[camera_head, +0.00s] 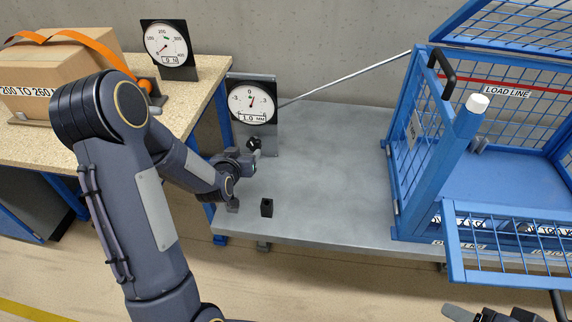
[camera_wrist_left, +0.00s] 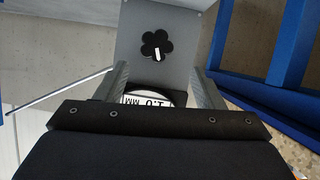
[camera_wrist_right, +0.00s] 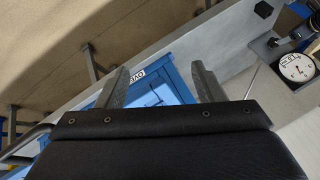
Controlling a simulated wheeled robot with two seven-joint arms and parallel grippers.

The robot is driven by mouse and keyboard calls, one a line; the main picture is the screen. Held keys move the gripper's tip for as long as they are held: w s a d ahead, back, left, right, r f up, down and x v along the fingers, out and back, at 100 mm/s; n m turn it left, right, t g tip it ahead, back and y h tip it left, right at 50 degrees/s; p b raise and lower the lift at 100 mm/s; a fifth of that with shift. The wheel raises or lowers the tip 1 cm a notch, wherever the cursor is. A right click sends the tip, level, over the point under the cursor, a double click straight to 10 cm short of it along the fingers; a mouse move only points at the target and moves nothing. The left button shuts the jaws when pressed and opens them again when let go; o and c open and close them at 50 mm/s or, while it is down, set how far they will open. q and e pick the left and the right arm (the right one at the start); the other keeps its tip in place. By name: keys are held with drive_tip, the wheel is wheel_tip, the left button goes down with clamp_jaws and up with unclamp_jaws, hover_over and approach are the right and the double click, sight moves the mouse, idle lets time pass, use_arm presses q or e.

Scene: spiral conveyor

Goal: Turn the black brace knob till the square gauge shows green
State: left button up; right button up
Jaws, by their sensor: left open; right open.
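The black brace knob (camera_head: 254,144) sits low on a grey upright plate, under the round white gauge (camera_head: 250,103). The gauge display reads 1.0 MM and its needle is near the top; I see no clear green on it. My left gripper (camera_head: 252,164) is just below and in front of the knob. In the left wrist view, the lobed knob (camera_wrist_left: 157,46) with a white mark lies beyond the open, empty fingers (camera_wrist_left: 165,80), apart from them. My right gripper (camera_wrist_right: 160,80) is open and empty, low at the right of the head view.
A thin brace rod (camera_head: 345,77) runs from the plate to a blue mesh cage (camera_head: 400,150). A small black block (camera_head: 267,208) stands on the grey table (camera_head: 320,190) near its front edge. A second gauge (camera_head: 166,45) and a strapped carton (camera_head: 60,75) are on the left bench.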

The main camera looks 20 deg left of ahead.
sight(254, 147)
use_arm(q)
drive_tip(key=x, duration=0.8)
drive_tip(key=shift+w+d+f, duration=0.2)
drive_tip(key=shift+d+f, duration=0.15)
drive_tip(key=shift+f, duration=0.05)
drive_tip(key=c, duration=1)
